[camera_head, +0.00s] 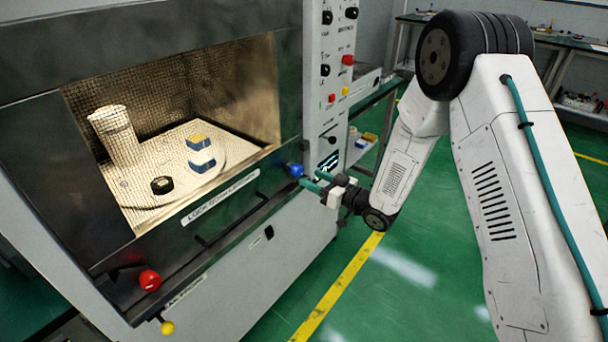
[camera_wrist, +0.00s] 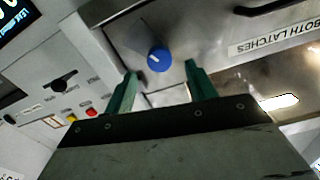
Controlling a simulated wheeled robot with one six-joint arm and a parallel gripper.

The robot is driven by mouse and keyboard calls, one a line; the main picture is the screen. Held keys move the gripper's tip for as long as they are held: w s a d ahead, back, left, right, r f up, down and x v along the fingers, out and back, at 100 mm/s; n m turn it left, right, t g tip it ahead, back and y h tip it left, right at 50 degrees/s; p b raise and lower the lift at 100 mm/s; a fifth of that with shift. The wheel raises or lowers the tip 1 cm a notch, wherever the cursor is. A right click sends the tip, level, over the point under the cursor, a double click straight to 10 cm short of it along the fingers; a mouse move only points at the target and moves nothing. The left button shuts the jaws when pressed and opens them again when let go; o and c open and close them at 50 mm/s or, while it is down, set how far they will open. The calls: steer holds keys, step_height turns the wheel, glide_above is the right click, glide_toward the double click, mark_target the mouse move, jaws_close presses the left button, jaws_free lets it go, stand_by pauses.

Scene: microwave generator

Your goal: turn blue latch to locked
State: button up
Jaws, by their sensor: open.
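The blue latch (camera_head: 296,170) is a round blue knob at the right end of the microwave door's lower frame. In the wrist view the blue latch (camera_wrist: 159,60) shows a small white mark on its face, left of its middle. My gripper (camera_head: 314,180) is close in front of the latch, to its right in the head view. In the wrist view my gripper (camera_wrist: 160,75) has its two green fingers apart, with the latch showing between and just beyond the tips. The fingers do not visibly touch it. Whether the latch is locked cannot be told.
A red latch knob (camera_head: 150,280) is at the door's lower left, with a yellow knob (camera_head: 167,327) below it. The control panel (camera_head: 327,60) with several knobs and buttons stands right of the door. Green floor (camera_head: 400,270) is open to the right.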

mark_target(301, 172)
steer(key=shift+x, duration=2.15)
steer(key=c, duration=1)
